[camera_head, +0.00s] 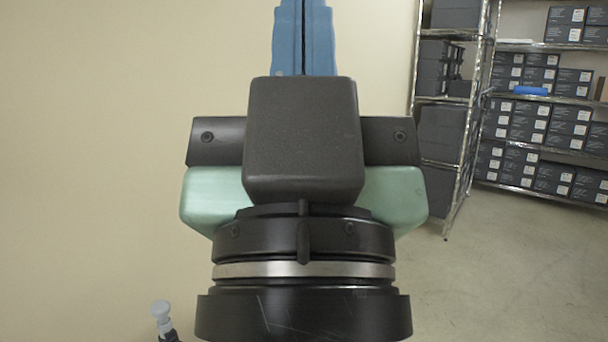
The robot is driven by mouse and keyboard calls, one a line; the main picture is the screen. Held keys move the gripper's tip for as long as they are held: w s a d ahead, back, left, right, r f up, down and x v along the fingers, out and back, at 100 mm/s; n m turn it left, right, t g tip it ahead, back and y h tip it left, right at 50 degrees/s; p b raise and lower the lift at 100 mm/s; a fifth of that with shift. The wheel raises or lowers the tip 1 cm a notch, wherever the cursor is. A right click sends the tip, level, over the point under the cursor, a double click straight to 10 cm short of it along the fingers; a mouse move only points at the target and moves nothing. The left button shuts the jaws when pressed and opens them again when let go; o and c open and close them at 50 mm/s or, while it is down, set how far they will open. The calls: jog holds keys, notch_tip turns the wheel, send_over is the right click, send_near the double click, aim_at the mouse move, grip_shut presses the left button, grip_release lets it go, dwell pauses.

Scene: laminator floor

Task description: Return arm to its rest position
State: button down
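My gripper (303,8) fills the middle of the head view, pointing up and away from the camera. Its two blue fingers stand side by side at the top edge, with only a thin dark line between them. They look shut, and I see nothing held between them. The finger ends lie at or beyond the top edge of the picture. A dark box on the hand hides the lower part of the fingers. The green hand and black wrist show below it.
A plain beige wall (90,150) is behind on the left. Wire shelves (545,148) with dark boxes (527,122) stand at the back right, with a blue object (530,90) on one. Grey floor (510,270) is clear at right. A pale knob (160,309) shows at lower left.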

notch_tip(320, 180, up, 16)
jog(key=p, duration=1.3)
jog(key=shift+p, duration=0.3)
